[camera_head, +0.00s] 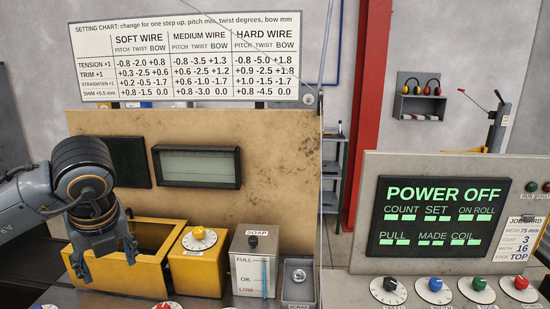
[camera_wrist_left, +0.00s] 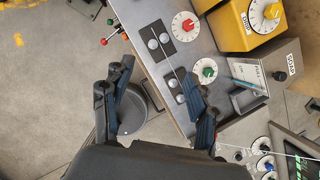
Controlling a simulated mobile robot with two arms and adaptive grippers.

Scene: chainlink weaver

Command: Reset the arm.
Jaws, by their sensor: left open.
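My left arm (camera_head: 82,170) comes in from the left in the head view and bends downward at a dark joint. My left gripper (camera_head: 104,258) points down with its fingers apart, in front of the yellow open-topped bin (camera_head: 150,231). I cannot tell whether it touches the bin. In the left wrist view the fingers of my left gripper (camera_wrist_left: 158,75) are spread, with nothing between them. Below them lie the grey panel's edge (camera_wrist_left: 180,107) and the floor. My right gripper is in neither view.
Right of the bin stand a yellow dial box (camera_head: 196,272), a soap box (camera_head: 252,276) and a small scrap tray (camera_head: 299,289). The console screen (camera_head: 437,218) reads POWER OFF, with several knobs below. A round grey thing (camera_wrist_left: 131,115) is near the floor.

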